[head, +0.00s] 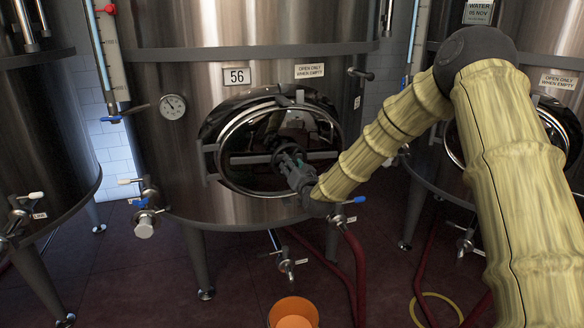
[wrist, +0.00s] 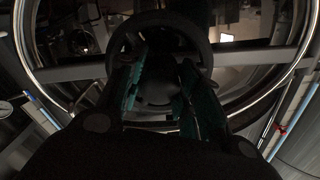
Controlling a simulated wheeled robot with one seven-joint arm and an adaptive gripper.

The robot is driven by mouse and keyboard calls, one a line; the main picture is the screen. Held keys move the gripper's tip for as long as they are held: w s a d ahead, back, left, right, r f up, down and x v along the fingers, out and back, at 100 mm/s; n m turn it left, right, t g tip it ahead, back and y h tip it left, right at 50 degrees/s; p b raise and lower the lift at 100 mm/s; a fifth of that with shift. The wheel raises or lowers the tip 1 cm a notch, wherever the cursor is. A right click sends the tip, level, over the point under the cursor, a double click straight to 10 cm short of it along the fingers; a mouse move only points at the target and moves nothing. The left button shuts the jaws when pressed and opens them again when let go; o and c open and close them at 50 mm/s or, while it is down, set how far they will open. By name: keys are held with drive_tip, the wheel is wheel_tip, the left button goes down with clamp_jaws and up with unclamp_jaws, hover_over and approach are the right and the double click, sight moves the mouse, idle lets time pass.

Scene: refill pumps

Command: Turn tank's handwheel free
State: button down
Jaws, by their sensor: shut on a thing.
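The steel tank (head: 190,80) numbered 56 stands in the middle of the head view. Its oval manway door (head: 240,140) is closed in its frame, with a crossbar (head: 250,159) across it. The dark round handwheel (wrist: 203,40) sits in front of the crossbar (wrist: 75,73) in the wrist view. My gripper (head: 290,158) is at the handwheel in the middle of the door. In the wrist view my gripper's teal-padded fingers (wrist: 158,90) are shut on the handwheel's near rim. My fingers hide part of the wheel and its hub.
An orange bucket (head: 293,312) stands on the floor below the tank, under a small tap (head: 288,263). A dial gauge (head: 173,106) and a valve (head: 146,205) stick out at the left. A red hose (head: 357,265) hangs at the lower right. Neighbouring tanks stand on both sides.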

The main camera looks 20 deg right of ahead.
drive_tip(key=shift+f, duration=0.1)
drive_tip(key=c, duration=1)
unclamp_jaws()
drive_tip(key=s, duration=1.2)
drive_tip(key=shift+d, duration=0.25)
drive_tip(key=s+a+f+n+g+p, duration=0.1)
drive_tip(key=s+a+f+g, duration=0.15)
drive_tip(key=s+f, duration=0.5)
drive_tip(key=s+a+f+n+g+p, duration=0.1)
drive_tip(key=s+f+g, duration=0.3)
drive_tip(key=f, duration=0.7)
drive_tip(key=s+a+f+n+g+p, duration=0.1)
drive_tip(key=s+a+f+g, duration=0.1)
drive_tip(key=s+f, duration=0.6)
drive_tip(key=s+f+g+p, duration=0.1)
drive_tip(key=s+f+g, duration=0.2)
drive_tip(key=s, duration=0.8)
drive_tip(key=s+f+n+g+p, duration=0.1)
drive_tip(key=s+f+g, duration=0.2)
drive_tip(key=s, duration=0.8)
drive_tip(key=s+f+g, duration=0.3)
drive_tip(key=s+f, duration=0.4)
drive_tip(key=s, duration=0.4)
drive_tip(key=shift+d+n+g+h+p, duration=0.25)
drive_tip(key=shift+d+n+h+p, duration=0.05)
drive_tip(key=shift+d+p, duration=0.1)
